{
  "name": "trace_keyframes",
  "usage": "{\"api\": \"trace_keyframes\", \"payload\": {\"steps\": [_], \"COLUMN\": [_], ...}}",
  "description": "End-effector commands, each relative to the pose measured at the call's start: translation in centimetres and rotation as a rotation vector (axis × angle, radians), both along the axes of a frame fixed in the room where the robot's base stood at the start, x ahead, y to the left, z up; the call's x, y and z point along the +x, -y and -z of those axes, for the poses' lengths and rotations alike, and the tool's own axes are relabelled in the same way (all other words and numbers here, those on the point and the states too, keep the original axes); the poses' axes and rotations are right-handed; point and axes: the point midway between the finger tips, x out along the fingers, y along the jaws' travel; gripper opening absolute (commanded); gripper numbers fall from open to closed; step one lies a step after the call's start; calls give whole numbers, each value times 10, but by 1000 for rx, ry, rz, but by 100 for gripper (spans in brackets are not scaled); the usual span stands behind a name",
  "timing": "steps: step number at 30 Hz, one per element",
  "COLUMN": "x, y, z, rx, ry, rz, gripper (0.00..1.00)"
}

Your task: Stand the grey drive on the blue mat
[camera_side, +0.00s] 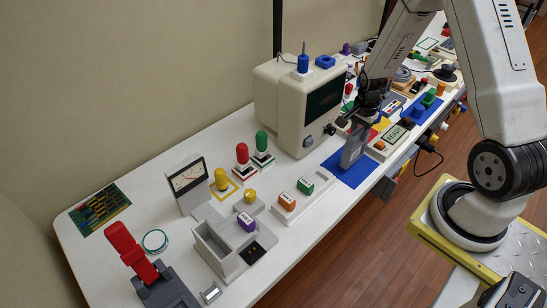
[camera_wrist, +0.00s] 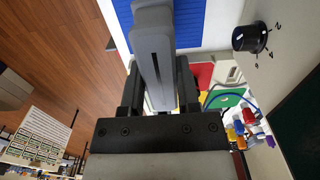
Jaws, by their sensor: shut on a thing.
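The grey drive (camera_side: 353,149) is upright, with its long side vertical, over the blue mat (camera_side: 353,175). My gripper (camera_side: 363,125) is shut on the upper part of the drive and points down.
A cream monitor box (camera_side: 290,105) with a dark screen stands left of the mat, its black knob (camera_wrist: 250,38) close by. A white tray (camera_side: 318,184) with orange and green blocks lies to the left. A READY display (camera_side: 395,135) and crowded coloured parts stand to the right. The table edge is near.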

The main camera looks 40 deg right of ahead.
Motion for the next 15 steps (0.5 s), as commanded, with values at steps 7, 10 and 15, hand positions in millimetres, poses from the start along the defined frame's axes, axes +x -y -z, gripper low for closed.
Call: {"api": "trace_keyframes", "payload": {"steps": [7,10,15], "x": [0,1,0], "y": [0,0,0], "z": [16,16,16], "rx": [-1,-1,-1], "ry": [2,2,2], "rz": [0,0,0], "gripper": [0,0,0]}}
